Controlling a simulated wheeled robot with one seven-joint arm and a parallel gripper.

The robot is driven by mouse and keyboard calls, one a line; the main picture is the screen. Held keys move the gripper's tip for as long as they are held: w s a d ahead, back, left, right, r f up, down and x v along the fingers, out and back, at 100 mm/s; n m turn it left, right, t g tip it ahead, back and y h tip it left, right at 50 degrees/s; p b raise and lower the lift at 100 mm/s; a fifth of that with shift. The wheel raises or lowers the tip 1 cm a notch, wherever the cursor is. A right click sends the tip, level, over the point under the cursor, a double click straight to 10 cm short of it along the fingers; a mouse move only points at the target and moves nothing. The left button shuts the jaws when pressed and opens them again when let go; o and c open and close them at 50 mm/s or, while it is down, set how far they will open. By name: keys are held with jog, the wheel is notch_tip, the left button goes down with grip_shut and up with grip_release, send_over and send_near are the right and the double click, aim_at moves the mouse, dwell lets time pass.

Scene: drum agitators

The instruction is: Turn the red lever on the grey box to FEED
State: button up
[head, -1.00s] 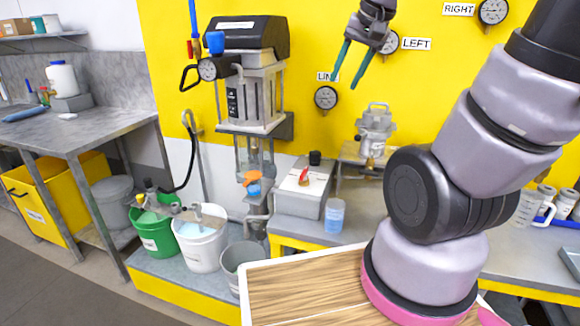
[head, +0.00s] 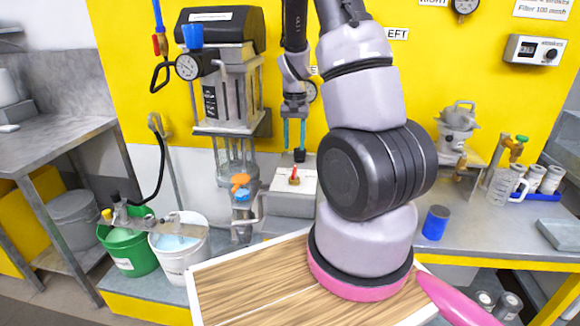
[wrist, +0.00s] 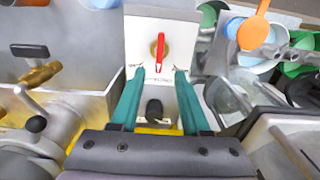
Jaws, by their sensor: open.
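The grey box (head: 282,207) has a white top and stands on the bench, partly hidden by my arm in the head view. Its red lever (head: 294,175) stands on that top; in the wrist view the lever (wrist: 160,50) runs roughly up and down the picture. Dark lettering beside it is too small to read. My gripper (head: 293,146) is open, with teal fingers pointing down above the box. In the wrist view my gripper (wrist: 158,72) has its fingertips on either side, short of the lever and apart from it. A black knob (wrist: 154,108) shows between the fingers.
A pump column (head: 225,95) with an orange-handled valve (head: 240,181) stands left of the box. Green (head: 125,245) and white (head: 180,250) buckets are at lower left. A blue can (head: 435,222) and a clear jug (head: 503,187) are on the bench at right.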

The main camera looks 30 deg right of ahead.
aim_at(294, 169)
notch_tip(294, 169, down, 9)
jog(key=shift+f, duration=0.1)
dwell(0.3)
grip_shut()
